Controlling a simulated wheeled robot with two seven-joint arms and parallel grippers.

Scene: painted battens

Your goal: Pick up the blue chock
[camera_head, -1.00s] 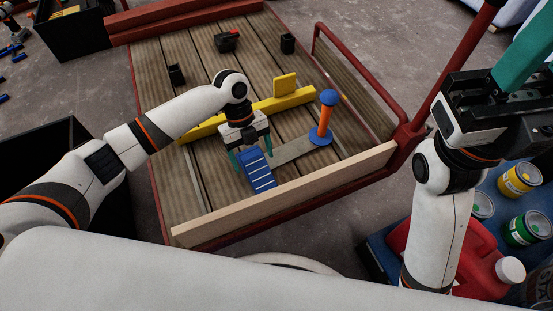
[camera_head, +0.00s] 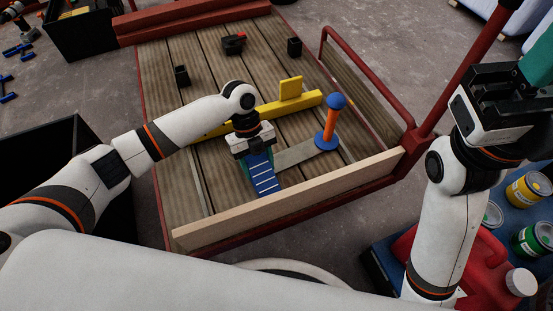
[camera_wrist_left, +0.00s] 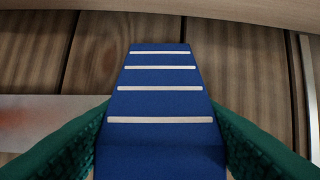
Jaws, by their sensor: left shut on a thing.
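The blue chock (camera_head: 263,176) is a wedge with white stripes on its slope. It lies on the wooden deck of the cart, close to the pale front batten. My left gripper (camera_head: 257,160) is over its rear end, with green fingers on both sides of it. In the left wrist view the chock (camera_wrist_left: 162,110) fills the space between the fingers (camera_wrist_left: 160,150), which are shut on it. Its lower end is hidden there. My right gripper (camera_head: 495,85) is raised at the right, away from the chock, and its fingertips are not clearly shown.
A pale batten (camera_head: 290,203) runs along the cart's front edge. A yellow batten (camera_head: 290,108) lies behind the chock. An orange post with blue ends (camera_head: 329,128) stands to the right on a flat metal strip (camera_head: 293,154). Small black blocks (camera_head: 182,76) sit farther back.

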